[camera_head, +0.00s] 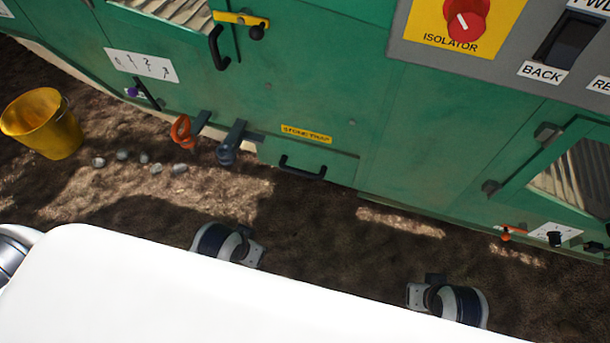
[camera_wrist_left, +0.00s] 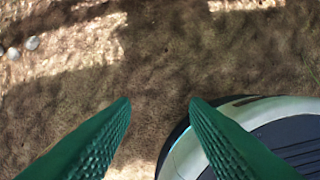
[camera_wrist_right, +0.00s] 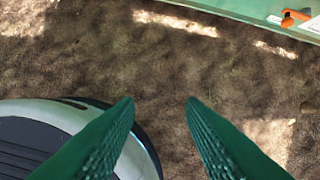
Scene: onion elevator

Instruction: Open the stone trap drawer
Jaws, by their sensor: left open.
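The stone trap drawer (camera_head: 322,160) is a green panel low on the machine in the head view, under a yellow "STONE TRAP" label (camera_head: 306,134). It looks shut, flush with the machine side. Its black bar handle (camera_head: 302,168) is on its front, with nothing touching it. My left gripper (camera_wrist_left: 161,101) is open and empty over bare ground. In the head view its wrist shows below and left of the handle. My right gripper (camera_wrist_right: 160,101) is open and empty over the ground. Its wrist shows below and right of the handle.
A blue lever (camera_head: 231,143) and an orange lever (camera_head: 181,132) stick out left of the drawer. A yellow bucket (camera_head: 43,124) and several stones (camera_head: 156,169) are on the ground at left. The red isolator knob (camera_head: 466,20) is above right. The ground before the drawer is clear.

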